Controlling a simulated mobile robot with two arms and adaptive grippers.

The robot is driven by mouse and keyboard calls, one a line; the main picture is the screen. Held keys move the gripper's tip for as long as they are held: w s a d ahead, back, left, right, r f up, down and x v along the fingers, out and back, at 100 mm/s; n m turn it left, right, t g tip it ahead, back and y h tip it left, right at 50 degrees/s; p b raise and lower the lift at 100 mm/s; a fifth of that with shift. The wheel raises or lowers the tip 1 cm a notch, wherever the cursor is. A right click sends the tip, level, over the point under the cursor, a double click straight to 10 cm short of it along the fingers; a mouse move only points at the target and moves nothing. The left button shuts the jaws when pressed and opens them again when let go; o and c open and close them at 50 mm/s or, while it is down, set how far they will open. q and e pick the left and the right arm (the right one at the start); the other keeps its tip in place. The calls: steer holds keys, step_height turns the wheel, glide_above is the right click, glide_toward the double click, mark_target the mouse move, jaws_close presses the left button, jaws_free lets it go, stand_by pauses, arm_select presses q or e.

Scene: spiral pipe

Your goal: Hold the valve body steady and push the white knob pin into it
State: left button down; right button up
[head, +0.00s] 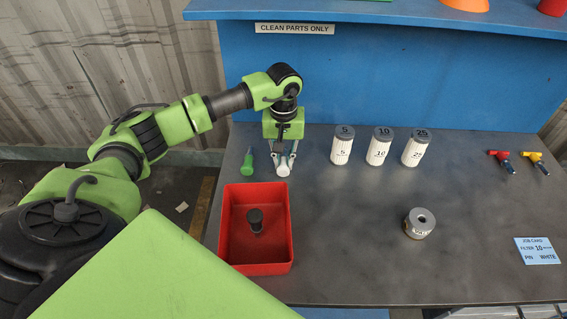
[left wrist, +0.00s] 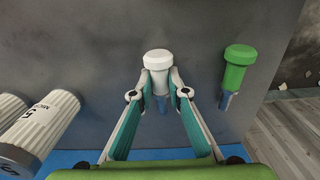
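The white knob pin (head: 283,169) is at the back left of the grey bench, and its white head also shows in the left wrist view (left wrist: 158,60). My left gripper (head: 284,158) reaches down over it. In the left wrist view the fingertips (left wrist: 160,79) close in on both sides of the pin just below its head and appear to touch it. Whether the pin is off the bench I cannot tell. The valve body (head: 419,224), a short grey cylinder with a hole on top, stands upright at the right, apart from the gripper. My right gripper is not in view.
A green pin (head: 247,161) is left of the white one. A red tray (head: 291,236) holds a dark knobbed part (head: 255,217). Three filters (head: 378,148) stand at the back.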

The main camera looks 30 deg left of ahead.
mark_target(284, 161)
arm_select(q)
steer(key=shift+r, duration=0.1)
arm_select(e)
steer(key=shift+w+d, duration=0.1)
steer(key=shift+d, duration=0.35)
arm_select(q)
steer(key=shift+r, duration=0.1)
steer(key=shift+r, duration=0.3)
step_height(284, 161, up, 2)
steer(key=shift+r+b, duration=0.1)
steer(key=shift+b, duration=0.4)
steer(key=s+d+r+b, duration=0.4)
steer(key=s+d+r, duration=0.2)
steer(key=s+r, duration=0.4)
steer(key=shift+s+d, duration=0.25)
steer(key=shift+s, duration=1)
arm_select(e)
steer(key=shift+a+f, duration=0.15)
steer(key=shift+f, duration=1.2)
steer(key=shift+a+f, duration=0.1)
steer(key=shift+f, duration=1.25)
